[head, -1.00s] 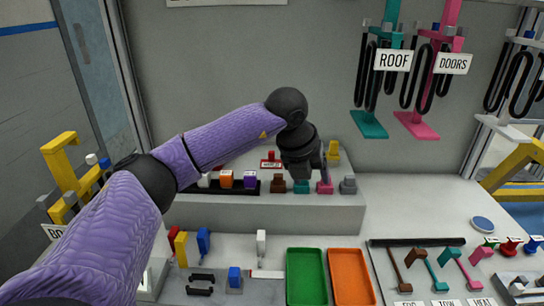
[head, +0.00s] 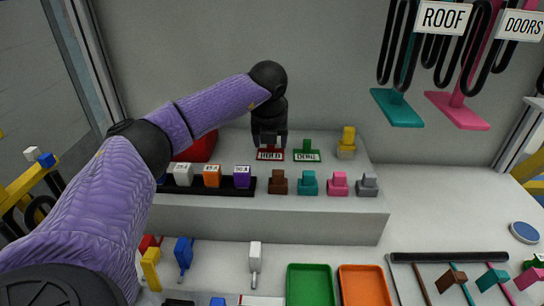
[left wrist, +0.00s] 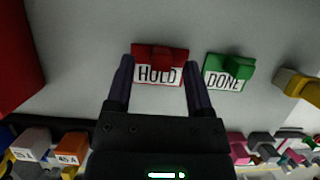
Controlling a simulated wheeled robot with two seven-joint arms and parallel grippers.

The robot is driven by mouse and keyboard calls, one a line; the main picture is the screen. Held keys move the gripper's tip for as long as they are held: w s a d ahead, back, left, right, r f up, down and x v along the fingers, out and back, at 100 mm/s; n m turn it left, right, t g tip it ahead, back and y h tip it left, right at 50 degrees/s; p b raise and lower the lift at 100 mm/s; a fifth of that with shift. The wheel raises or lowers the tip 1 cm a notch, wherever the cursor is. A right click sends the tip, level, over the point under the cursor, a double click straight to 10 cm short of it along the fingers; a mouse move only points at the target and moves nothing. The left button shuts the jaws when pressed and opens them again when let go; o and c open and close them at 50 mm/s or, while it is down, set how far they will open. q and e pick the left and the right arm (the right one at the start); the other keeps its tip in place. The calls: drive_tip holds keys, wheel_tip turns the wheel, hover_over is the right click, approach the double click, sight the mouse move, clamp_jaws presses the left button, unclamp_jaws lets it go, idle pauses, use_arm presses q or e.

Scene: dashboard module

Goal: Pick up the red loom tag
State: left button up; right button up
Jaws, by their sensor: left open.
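The red tag (head: 270,155), with a white HOLD label, sits on the raised grey shelf; it also shows in the left wrist view (left wrist: 159,66). My left gripper (head: 268,143) is over it, pointing down, and hides its upper part in the head view. In the left wrist view the open fingers (left wrist: 159,75) stand on either side of the tag, with a gap visible by each. The tag looks to be at rest on the shelf. My right gripper is not in view.
A green DONE tag (head: 307,151) stands just right of the red one. A red box (head: 196,149) is to the left, a yellow piece (head: 347,143) farther right. A row of coloured blocks, including a brown one (head: 278,182), lines the shelf front.

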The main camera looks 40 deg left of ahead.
use_arm(q)
clamp_jaws()
idle(0.3)
